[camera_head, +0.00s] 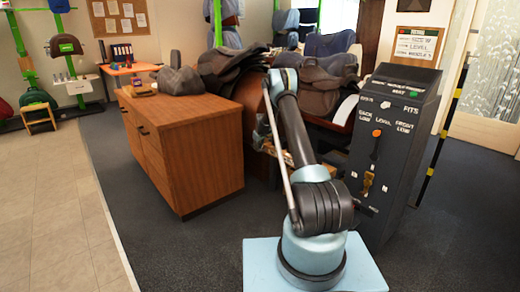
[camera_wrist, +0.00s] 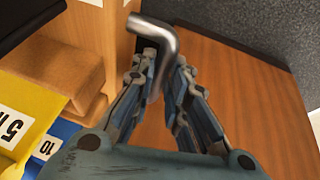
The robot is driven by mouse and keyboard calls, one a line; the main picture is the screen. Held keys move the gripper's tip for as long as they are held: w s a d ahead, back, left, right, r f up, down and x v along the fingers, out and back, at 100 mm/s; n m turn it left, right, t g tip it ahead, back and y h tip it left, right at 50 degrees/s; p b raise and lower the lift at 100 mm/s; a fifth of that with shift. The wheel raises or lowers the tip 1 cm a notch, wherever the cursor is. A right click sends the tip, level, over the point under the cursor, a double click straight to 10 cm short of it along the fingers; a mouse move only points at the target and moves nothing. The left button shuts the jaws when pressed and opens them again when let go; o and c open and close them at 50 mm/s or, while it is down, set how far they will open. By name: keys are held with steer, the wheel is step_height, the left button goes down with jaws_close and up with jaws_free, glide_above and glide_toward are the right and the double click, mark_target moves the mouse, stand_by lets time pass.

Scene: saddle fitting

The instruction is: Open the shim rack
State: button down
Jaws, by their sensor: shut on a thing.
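In the wrist view my gripper (camera_wrist: 165,68) has its fingers closed around a bent silver metal handle (camera_wrist: 157,32). The handle is in front of a light wooden edge (camera_wrist: 112,30), which looks like part of the shim rack. A yellow shim marked 5 (camera_wrist: 28,102) and a blue shim marked 10 (camera_wrist: 58,134) show at the left, beside a tan block (camera_wrist: 58,65). A brown wooden panel (camera_wrist: 245,85) lies to the right of the fingers. In the head view my arm hides the gripper and most of the rack.
A wooden cabinet (camera_head: 205,150) with a grey object (camera_head: 180,78) on top stands left of my arm. A dark grey panel stand (camera_head: 392,150) with a lever stands close at the right. Dark saddles (camera_head: 305,88) are behind. Tiled floor (camera_head: 50,200) is clear at the left.

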steer(key=c, duration=1.6)
jaws_free()
steer(key=shift+o, duration=0.2)
steer(key=v, duration=1.2)
